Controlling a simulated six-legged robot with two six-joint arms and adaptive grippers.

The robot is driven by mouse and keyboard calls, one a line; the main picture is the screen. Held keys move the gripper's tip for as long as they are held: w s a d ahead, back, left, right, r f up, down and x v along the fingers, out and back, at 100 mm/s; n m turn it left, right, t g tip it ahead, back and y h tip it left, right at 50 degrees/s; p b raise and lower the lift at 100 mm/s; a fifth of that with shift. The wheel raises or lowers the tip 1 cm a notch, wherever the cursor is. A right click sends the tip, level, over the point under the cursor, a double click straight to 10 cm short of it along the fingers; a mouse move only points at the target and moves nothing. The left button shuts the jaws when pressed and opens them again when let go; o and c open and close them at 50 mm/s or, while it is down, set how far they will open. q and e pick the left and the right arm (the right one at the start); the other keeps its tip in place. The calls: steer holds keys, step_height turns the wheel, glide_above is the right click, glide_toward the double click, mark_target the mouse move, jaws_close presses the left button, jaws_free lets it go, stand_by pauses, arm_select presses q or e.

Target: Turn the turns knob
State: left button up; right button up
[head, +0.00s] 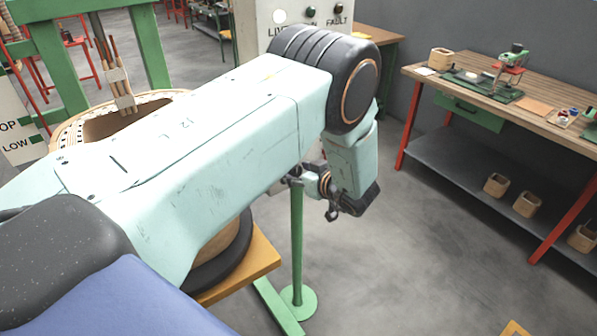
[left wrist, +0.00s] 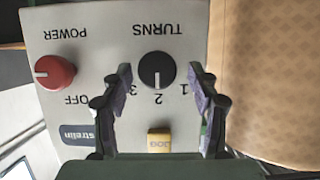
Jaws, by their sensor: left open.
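The turns knob (left wrist: 157,70) is a round black dial on a pale panel (left wrist: 95,20), which appears upside down in the left wrist view. Its white pointer mark lines up with the 2, between the 1 and the 3. My left gripper (left wrist: 160,76) is open, with one finger on each side of the knob in that view. A gap shows between each finger and the knob; I cannot tell the depth. In the head view my left arm crosses the middle, and the knob does not show there. My right gripper is not in view.
A red power knob (left wrist: 54,72) and a yellow button (left wrist: 159,140) sit on the same panel. A tan coil surface (left wrist: 265,75) stands close beside it. In the head view a workbench (head: 460,75) stands at right, with open floor before it.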

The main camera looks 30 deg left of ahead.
arm_select(q)
steer(key=shift+w+d+f, duration=0.1)
steer(key=shift+w, duration=0.15)
steer(key=c, duration=0.5)
steer(key=shift+s, duration=0.15)
steer(key=c, duration=0.4)
steer(key=shift+c, duration=1.2)
steer(key=shift+n+t, duration=0.5)
steer(key=shift+s+n+t+h, duration=0.1)
steer(key=shift+n+t+h, duration=0.2)
steer(key=shift+n+t, duration=0.35)
steer(key=n+t+b, duration=0.1)
steer(key=n, duration=0.1)
steer(key=n+t+b, duration=0.1)
steer(key=shift+s+a+n, duration=0.1)
steer(key=shift+a+n, duration=0.1)
steer(key=shift+n, duration=0.15)
steer(key=shift+b, duration=0.3)
